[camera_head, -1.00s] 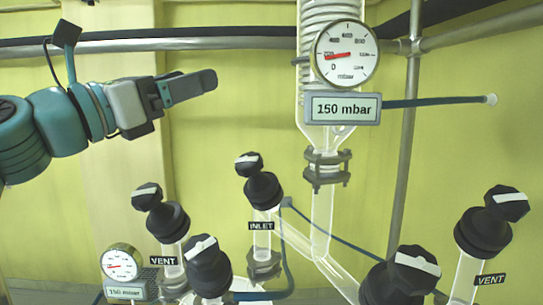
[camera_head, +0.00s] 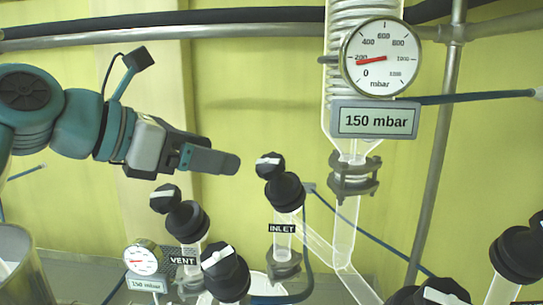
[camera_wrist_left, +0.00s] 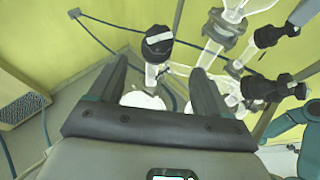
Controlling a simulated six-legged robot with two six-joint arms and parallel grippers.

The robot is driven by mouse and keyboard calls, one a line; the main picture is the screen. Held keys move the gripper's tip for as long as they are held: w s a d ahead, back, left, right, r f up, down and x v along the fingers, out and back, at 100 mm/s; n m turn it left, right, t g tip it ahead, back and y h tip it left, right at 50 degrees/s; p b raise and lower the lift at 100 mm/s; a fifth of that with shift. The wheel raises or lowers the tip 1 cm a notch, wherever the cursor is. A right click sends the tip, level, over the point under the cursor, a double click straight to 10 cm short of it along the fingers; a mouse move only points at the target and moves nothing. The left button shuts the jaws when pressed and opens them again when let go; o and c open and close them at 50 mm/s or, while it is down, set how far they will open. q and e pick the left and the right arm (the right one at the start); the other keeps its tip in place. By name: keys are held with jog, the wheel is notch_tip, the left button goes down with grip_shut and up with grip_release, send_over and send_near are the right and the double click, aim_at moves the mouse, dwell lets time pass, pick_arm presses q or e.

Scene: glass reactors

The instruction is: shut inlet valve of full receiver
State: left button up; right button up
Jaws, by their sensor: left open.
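The inlet valve has a black knob (camera_head: 284,191) with a white-striped cap, above glass and the INLET label (camera_head: 282,228). My left gripper (camera_head: 225,163) is to the upper left of this knob and apart from it. In the left wrist view my gripper (camera_wrist_left: 160,82) is open with nothing between its fingers. A striped black knob (camera_wrist_left: 158,42) shows ahead of the gap; I cannot tell for sure which valve it is. The lower part of the receiver is out of the head view, so its fill level does not show.
A vent valve (camera_head: 187,221) stands left of the inlet valve, with another black knob (camera_head: 226,275) below. A gauge (camera_head: 382,58) and a 150 mbar display (camera_head: 375,120) are at the condenser. A metal vessel (camera_head: 22,265) stands at lower left.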

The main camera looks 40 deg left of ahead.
aim_at(262, 165)
pick_arm(q)
jog(key=p+x, duration=0.1)
jog(key=x, duration=1)
jog(key=shift+w+a+f, duration=0.15)
jog(key=shift+w+f, duration=0.1)
jog(key=shift+w, duration=0.05)
jog(key=shift+w+d+f, duration=0.1)
jog(key=shift+w+d, duration=0.15)
jog(key=shift+w, duration=0.15)
jog(key=shift+s+a, duration=0.15)
jog(key=shift+s, duration=0.05)
jog(key=c, duration=1)
